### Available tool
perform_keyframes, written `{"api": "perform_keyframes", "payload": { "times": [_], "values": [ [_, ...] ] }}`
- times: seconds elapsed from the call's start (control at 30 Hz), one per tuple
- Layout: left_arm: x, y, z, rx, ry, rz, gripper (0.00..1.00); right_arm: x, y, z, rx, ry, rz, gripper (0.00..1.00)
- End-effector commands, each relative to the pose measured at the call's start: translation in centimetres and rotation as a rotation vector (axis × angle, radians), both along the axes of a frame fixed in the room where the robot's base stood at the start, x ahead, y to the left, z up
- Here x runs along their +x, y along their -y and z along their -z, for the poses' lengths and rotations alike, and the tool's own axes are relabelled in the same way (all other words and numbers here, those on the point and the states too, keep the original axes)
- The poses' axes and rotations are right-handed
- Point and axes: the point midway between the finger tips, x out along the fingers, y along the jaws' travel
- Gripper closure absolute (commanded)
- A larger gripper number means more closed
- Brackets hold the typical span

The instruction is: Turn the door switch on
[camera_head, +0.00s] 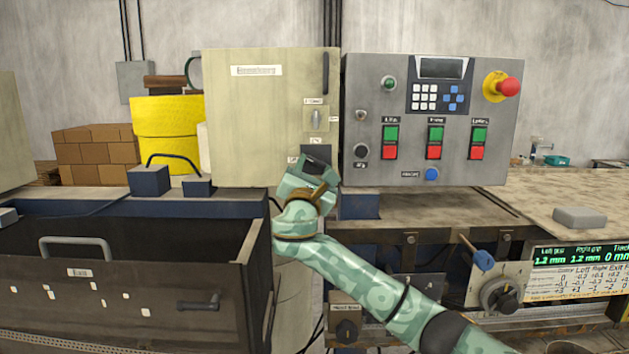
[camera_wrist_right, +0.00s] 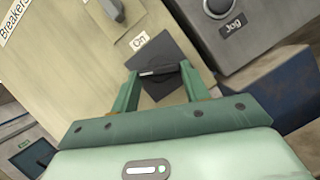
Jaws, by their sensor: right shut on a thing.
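A dark square switch plate (camera_wrist_right: 172,52) with a black handle (camera_wrist_right: 160,71) is on the front of the beige cabinet (camera_head: 260,120), below a grey knob (camera_wrist_right: 110,8) and an "On" label (camera_wrist_right: 139,41). My right gripper (camera_wrist_right: 160,73) is shut on the black handle, with one green finger at each end of it. In the head view my right gripper (camera_head: 318,172) is at the cabinet's lower right corner and covers part of the plate. The grey knob also shows there (camera_head: 316,118), upright on its pale plate. My left gripper is not in view.
A grey control panel (camera_head: 365,70) with push buttons and a red emergency stop (camera_head: 509,85) stands right beside the cabinet. An open dark drawer (camera_head: 130,290) is below on the left. A yellow drum (camera_head: 166,120) stands behind it. A worktable (camera_head: 540,200) is at the right.

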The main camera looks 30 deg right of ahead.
Motion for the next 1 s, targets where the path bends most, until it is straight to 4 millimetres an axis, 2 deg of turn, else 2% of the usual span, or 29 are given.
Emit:
{"api": "perform_keyframes", "payload": {
  "times": [0.1, 0.43, 1.0],
  "values": [
    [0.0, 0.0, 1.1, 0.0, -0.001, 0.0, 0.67, 0.1, -0.2, 0.4, 0.1, 0.057, -0.002, 0.77],
    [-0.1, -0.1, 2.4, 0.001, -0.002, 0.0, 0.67, 0.3, -0.5, 0.0, 0.367, 0.219, -0.001, 0.77],
    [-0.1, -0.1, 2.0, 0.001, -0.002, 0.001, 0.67, 0.4, -0.7, -0.8, 0.795, 0.482, 0.001, 0.77]
  ]
}}
